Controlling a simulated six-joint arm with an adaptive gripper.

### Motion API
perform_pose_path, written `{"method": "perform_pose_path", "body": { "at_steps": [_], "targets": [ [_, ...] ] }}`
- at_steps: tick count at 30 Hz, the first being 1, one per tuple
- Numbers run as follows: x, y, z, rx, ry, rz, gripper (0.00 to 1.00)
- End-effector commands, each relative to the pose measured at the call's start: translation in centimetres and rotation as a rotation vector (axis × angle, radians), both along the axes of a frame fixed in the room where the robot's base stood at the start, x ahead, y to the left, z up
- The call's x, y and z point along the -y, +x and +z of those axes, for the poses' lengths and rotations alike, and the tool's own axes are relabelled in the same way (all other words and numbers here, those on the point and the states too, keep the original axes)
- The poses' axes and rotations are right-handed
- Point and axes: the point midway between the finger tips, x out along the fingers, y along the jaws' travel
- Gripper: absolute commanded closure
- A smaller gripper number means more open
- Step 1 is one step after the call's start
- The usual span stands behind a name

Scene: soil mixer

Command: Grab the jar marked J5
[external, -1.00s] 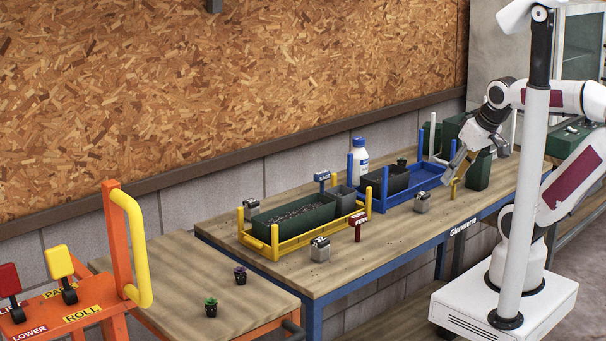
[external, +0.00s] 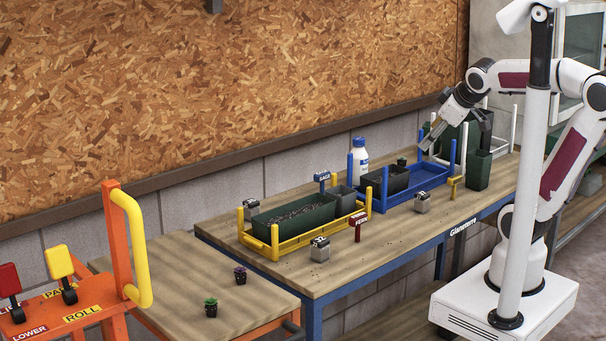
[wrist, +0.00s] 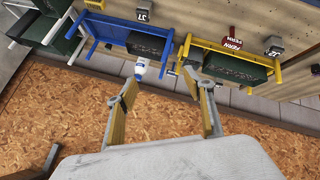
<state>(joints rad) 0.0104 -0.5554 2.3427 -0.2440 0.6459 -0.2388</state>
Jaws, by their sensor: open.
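My gripper (external: 428,145), also in the wrist view (wrist: 158,80), is open and empty, raised above the blue tray.
The blue tray (external: 416,201) has upright posts and holds a dark planter. The yellow tray (external: 262,249) holds a green planter. A white bottle (external: 361,160) stands behind them. A green bin (external: 478,170) is at the right. The bench front has free room.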

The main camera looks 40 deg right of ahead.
Motion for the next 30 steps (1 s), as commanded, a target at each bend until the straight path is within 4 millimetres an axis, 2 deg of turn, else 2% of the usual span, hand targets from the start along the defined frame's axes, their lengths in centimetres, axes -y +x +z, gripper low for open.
{"method": "perform_pose_path", "body": {
  "at_steps": [1,6,14,21,30],
  "targets": [
    [0.4,1.7,0.8,0.019,-0.050,0.036,0.48],
    [1.3,7.0,3.9,0.094,-0.238,0.176,0.48],
    [1.3,15.0,8.1,0.196,-0.532,0.399,0.48],
    [-0.1,21.8,11.0,0.279,-0.805,0.615,0.48],
    [-3.5,29.3,12.6,0.381,-1.137,0.897,0.48]
  ]
}}
